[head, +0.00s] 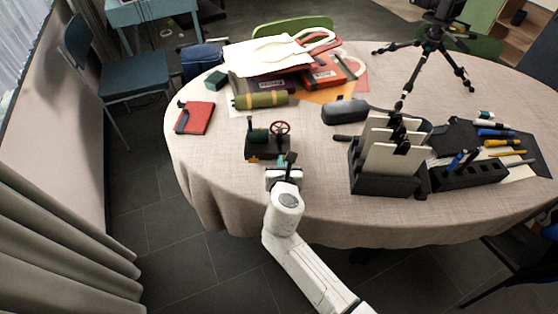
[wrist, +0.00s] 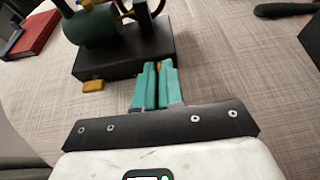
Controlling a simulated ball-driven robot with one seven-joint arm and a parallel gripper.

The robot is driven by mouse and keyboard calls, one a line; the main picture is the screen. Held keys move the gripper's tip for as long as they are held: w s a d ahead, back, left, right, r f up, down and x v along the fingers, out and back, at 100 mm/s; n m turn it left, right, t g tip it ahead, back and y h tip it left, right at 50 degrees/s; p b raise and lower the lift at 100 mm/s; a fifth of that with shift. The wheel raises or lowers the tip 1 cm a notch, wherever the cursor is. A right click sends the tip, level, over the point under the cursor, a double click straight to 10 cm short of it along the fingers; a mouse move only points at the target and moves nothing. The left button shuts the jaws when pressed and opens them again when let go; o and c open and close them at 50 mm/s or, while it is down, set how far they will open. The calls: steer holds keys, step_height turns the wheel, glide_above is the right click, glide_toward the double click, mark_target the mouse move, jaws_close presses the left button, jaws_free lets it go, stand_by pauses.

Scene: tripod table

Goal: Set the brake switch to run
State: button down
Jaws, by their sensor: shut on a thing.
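A yellow tab (wrist: 93,85) sticks out of the base's front at the left. My gripper (wrist: 158,68) has its teal fingers close together at the right part of the base's front. A bit of orange, likely the brake switch (wrist: 159,65), shows between the fingertips. The fingers hide most of it, so its setting cannot be read.
A red notebook (head: 195,118) lies left of the machine. An olive roll (head: 261,99) and a stack of books lie behind it. A black file holder (head: 384,184) with white boards stands to the right. Bare tablecloth (head: 318,160) lies between.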

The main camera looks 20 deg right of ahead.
steer(key=c, duration=1.2)
jaws_free()
steer(key=shift+d, duration=0.1)
steer(key=shift+c, duration=0.2)
steer(key=p+v, duration=0.1)
steer(key=v, duration=0.9)
steer(key=shift+s+a+r, duration=0.1)
steer(key=shift+s+a, duration=0.15)
steer(key=shift+s, duration=0.05)
